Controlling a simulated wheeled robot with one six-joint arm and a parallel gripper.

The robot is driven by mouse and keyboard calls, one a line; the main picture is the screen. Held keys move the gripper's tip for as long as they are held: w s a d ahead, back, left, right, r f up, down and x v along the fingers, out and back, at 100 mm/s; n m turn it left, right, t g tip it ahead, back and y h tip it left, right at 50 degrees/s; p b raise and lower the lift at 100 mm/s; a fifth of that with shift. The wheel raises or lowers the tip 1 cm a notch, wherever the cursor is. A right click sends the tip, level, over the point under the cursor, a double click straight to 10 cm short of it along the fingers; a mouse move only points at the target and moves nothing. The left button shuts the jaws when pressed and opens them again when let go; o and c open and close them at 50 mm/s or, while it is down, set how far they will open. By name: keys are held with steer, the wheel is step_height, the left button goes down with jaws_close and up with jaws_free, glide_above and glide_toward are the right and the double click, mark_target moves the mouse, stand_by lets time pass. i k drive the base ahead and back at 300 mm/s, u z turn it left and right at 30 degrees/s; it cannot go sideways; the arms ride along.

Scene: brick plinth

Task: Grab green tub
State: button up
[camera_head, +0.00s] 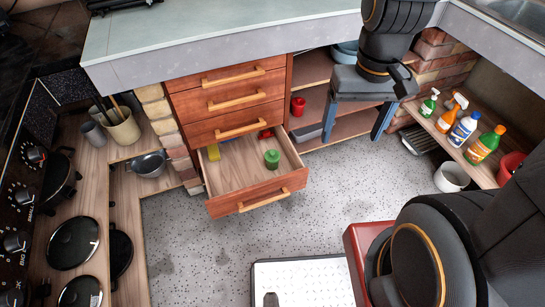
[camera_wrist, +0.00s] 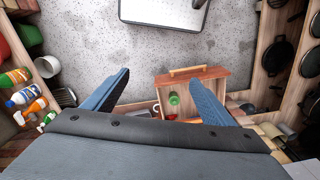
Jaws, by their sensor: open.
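The green tub (camera_head: 272,158) stands in the open bottom drawer (camera_head: 235,170) of the wooden chest, toward the drawer's right front. It also shows in the wrist view (camera_wrist: 174,98), between my fingers and nearer the right one. My gripper (camera_head: 357,122) is open and empty, to the right of the drawer and apart from the tub. In the wrist view my two blue fingers (camera_wrist: 160,78) are spread wide.
A yellow item (camera_head: 211,174) and a red item (camera_head: 265,133) lie in the drawer. A red cup (camera_head: 298,106) stands on the shelf beside it. Several bottles (camera_head: 463,129) line the right shelf. The countertop (camera_head: 220,35) overhangs the chest.

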mark_target(271, 167)
steer(key=k, duration=1.3)
steer(key=u, duration=0.7)
steer(key=i, duration=1.4)
steer(key=z, duration=0.7)
